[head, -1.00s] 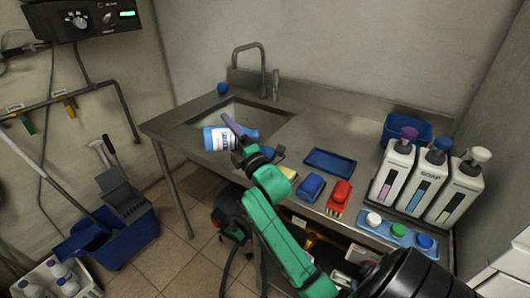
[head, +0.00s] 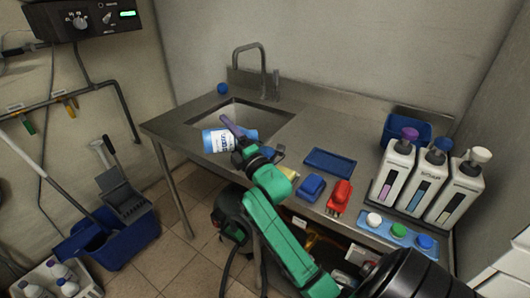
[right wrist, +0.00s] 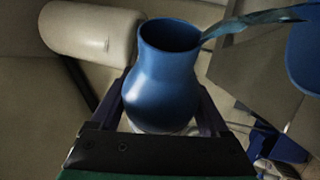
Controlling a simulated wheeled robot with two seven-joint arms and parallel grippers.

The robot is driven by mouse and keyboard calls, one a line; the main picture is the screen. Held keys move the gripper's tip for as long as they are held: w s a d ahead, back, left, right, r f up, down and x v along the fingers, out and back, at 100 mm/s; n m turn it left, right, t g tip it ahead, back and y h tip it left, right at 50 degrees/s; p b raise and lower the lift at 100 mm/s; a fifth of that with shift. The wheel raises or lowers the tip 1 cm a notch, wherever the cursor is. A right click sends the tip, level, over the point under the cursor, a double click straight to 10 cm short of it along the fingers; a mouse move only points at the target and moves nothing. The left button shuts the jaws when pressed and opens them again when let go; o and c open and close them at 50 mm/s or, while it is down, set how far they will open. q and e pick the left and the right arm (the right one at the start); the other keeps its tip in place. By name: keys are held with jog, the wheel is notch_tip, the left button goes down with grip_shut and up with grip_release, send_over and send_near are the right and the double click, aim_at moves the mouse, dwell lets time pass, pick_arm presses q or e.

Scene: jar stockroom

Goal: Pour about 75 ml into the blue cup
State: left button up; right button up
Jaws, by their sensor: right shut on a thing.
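My right gripper (head: 238,138) is shut on a blue vessel with a white printed label (head: 217,141), held tipped nearly sideways at the sink's front edge. In the right wrist view the blue vessel (right wrist: 165,85) sits between the fingers with its open mouth showing. A thin blue strand like liquid (right wrist: 255,22) runs from its rim to the right. A blue thing (right wrist: 306,55) is cut off at that view's right edge; I cannot tell if it is the cup. A small blue round thing (head: 222,88), possibly the blue cup, stands behind the sink's left corner. My left gripper is out of view.
The steel sink (head: 276,119) has a tall tap (head: 263,65). A blue tray (head: 330,161), blue block (head: 311,187), red brush (head: 340,195) and several pump bottles (head: 428,180) stand to the right. A blue mop bucket (head: 140,232) is on the floor at left.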

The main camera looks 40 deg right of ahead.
jog(key=n, duration=0.1)
jog(key=f+n+g+p, duration=0.1)
jog(key=n, duration=0.1)
jog(key=f+n+g+y, duration=0.1)
jog(key=n, duration=0.1)
jog(key=shift+w+a+f, duration=0.2)
jog(key=shift+a+f, duration=0.05)
jog(key=shift+a, duration=0.15)
jog(key=shift+n+p, duration=0.3)
jog(key=shift+p, duration=0.25)
jog(key=shift+f, duration=0.1)
dwell(0.5)
